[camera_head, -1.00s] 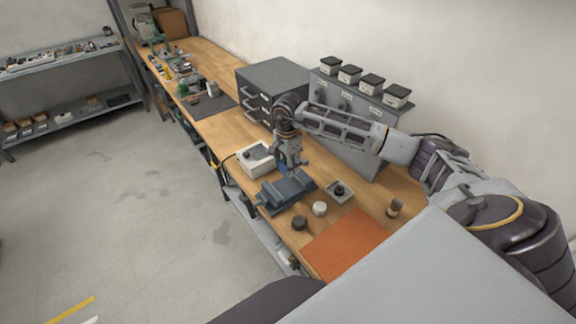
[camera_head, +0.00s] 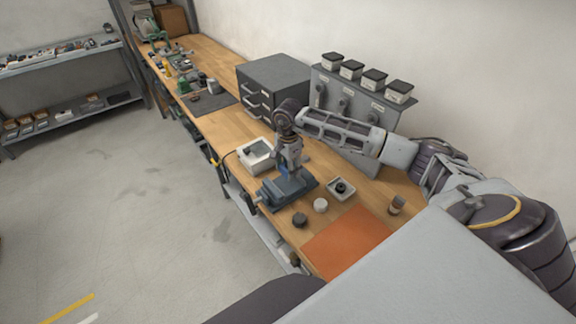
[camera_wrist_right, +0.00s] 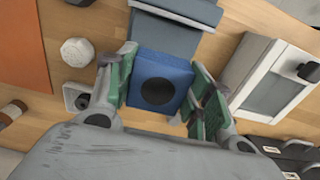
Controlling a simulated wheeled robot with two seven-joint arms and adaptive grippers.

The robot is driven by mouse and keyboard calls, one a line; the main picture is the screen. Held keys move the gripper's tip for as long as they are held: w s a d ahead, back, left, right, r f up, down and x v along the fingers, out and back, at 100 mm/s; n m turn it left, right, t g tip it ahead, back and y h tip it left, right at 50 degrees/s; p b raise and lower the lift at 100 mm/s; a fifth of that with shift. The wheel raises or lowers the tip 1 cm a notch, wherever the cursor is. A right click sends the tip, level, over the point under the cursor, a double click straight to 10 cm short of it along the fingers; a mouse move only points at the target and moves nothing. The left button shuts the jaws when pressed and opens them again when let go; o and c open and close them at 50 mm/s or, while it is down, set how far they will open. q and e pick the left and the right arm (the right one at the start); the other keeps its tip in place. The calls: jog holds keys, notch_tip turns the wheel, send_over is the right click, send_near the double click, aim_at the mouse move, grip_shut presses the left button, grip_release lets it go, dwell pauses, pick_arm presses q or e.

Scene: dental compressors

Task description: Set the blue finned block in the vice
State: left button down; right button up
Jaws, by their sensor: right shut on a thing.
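The blue finned block (camera_wrist_right: 160,82) shows in the right wrist view as a blue square face with a dark round spot. My right gripper (camera_wrist_right: 160,92) is shut on it, with green-lined fingers on both sides. In the head view my right gripper (camera_head: 289,169) is directly over the vice, and the block is mostly hidden by the fingers. The blue-grey vice (camera_head: 287,192) stands on the bench. In the wrist view the vice (camera_wrist_right: 165,38) lies just beyond the block. I cannot tell whether the block touches the jaws. My left gripper is not in view.
A white box (camera_head: 257,154) stands left of the vice. An orange mat (camera_head: 350,240) lies nearer. A grey drawer cabinet (camera_head: 275,85) stands behind.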

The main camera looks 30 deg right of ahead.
aim_at(288, 183)
jog(key=shift+f+b, duration=0.6)
jog(key=shift+f, duration=0.35)
jog(key=shift+r, duration=0.2)
jog(key=shift+f+b, duration=0.3)
jog(key=shift+b, duration=0.2)
dwell(0.8)
jog(key=shift+f+b, duration=1.45)
jog(key=shift+f, duration=0.15)
dwell(2.2)
dwell(1.0)
dwell(0.3)
jog(key=o, duration=1.3)
